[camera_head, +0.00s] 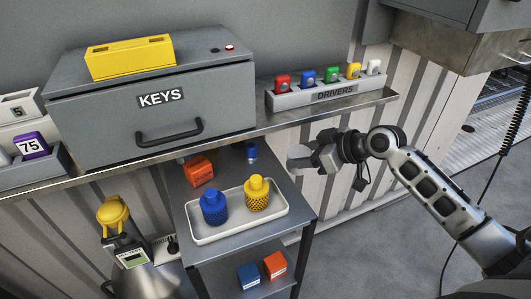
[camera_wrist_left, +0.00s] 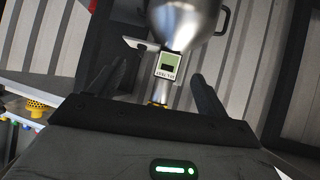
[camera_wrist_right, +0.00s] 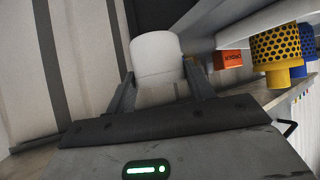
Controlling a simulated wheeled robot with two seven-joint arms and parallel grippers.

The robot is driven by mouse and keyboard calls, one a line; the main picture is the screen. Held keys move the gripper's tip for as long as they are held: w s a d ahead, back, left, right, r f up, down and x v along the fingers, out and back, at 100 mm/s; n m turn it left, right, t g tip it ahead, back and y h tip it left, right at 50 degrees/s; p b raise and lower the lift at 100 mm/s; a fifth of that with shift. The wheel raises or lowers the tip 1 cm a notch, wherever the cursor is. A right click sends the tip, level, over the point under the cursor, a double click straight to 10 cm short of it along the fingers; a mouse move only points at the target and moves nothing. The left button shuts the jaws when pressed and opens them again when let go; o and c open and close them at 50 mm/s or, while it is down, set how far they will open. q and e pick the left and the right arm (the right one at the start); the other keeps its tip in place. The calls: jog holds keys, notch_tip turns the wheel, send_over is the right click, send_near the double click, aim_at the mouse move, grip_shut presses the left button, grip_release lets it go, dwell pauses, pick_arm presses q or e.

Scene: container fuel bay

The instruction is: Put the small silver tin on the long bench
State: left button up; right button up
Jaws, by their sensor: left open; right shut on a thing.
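The small silver tin (camera_wrist_right: 157,58) is a plain pale cylinder between the two fingers of my right gripper (camera_wrist_right: 160,88), which is shut on it. In the head view the right gripper (camera_head: 312,157) holds the tin (camera_head: 298,157) in the air, right of the dark trolley and below the driver rack. The long bench (camera_head: 238,132) is a narrow metal ledge along the wall, above and behind the tin. My left gripper (camera_wrist_left: 162,88) is open, with nothing between its fingers; a silver vessel (camera_wrist_left: 187,22) is beyond it. It does not show in the head view.
The bench carries a grey KEYS box (camera_head: 165,115), a DRIVERS rack (camera_head: 328,93) and number blocks at left. Bare ledge shows in front of them. Below, a trolley (camera_head: 297,210) bears a white tray (camera_head: 215,236) with blue and yellow knurled pieces, and an orange box (camera_head: 198,170).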

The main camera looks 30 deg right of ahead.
jog(key=a, duration=0.2)
jog(key=w+a, duration=0.1)
jog(key=a, duration=0.1)
jog(key=shift+w+r+p, duration=0.1)
jog(key=shift+w+p, duration=0.1)
jog(key=shift+p, duration=0.1)
jog(key=a, duration=0.2)
jog(key=w+a+p, duration=0.1)
jog(key=a, duration=0.1)
jog(key=shift+w, duration=0.2)
jog(key=shift+d+f, duration=0.15)
jog(key=shift+f, duration=0.05)
jog(key=o, duration=1.1)
jog(key=shift+f, duration=0.1)
